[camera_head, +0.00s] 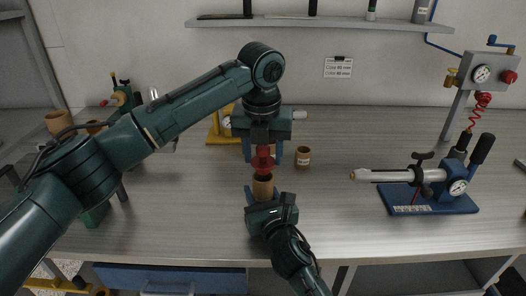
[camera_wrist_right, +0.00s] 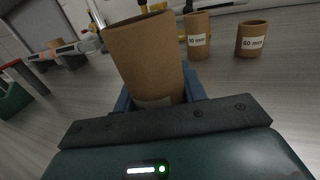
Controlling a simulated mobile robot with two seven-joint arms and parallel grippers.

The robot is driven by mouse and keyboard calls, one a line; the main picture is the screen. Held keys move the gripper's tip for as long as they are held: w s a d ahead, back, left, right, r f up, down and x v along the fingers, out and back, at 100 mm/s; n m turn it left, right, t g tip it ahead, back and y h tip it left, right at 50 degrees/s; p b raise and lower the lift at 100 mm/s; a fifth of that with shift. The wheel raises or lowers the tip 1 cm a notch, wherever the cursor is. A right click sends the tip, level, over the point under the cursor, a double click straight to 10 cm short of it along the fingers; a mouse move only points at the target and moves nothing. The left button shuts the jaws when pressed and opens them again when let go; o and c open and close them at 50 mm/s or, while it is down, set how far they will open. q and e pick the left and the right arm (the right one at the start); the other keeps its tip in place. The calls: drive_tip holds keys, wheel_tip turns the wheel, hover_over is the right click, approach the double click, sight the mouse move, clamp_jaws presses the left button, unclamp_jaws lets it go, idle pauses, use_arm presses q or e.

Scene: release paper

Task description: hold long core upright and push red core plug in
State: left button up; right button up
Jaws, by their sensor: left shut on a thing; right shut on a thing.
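The long core is a brown cardboard tube (camera_head: 263,187) standing upright near the front middle of the bench. My right gripper (camera_head: 263,199) is shut around its lower part, and the tube also fills the middle of the right wrist view (camera_wrist_right: 148,58), where its open top rim shows. The red core plug (camera_head: 264,160) hangs just above the tube's mouth. My left gripper (camera_head: 264,147) points down and is shut on the plug from above. I cannot tell whether the plug's lower end touches the rim.
A short labelled core (camera_head: 303,157) stands to the right; two labelled cores, 50 mm (camera_wrist_right: 197,38) and 60 mm (camera_wrist_right: 252,40), show in the wrist view. A blue-based fixture with a silver shaft (camera_head: 428,205) is at right. A shelf (camera_head: 330,22) runs along the wall. The front-left bench is clear.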

sight(263, 157)
use_arm(q)
drive_tip(key=shift+f, duration=1.7)
drive_tip(key=o, duration=1)
drive_tip(key=r, duration=0.4)
drive_tip(key=s+r, duration=0.1)
drive_tip(key=r, duration=0.7)
drive_tip(key=shift+s+a, duration=0.15)
drive_tip(key=shift+s, duration=0.25)
drive_tip(key=shift+f, duration=0.1)
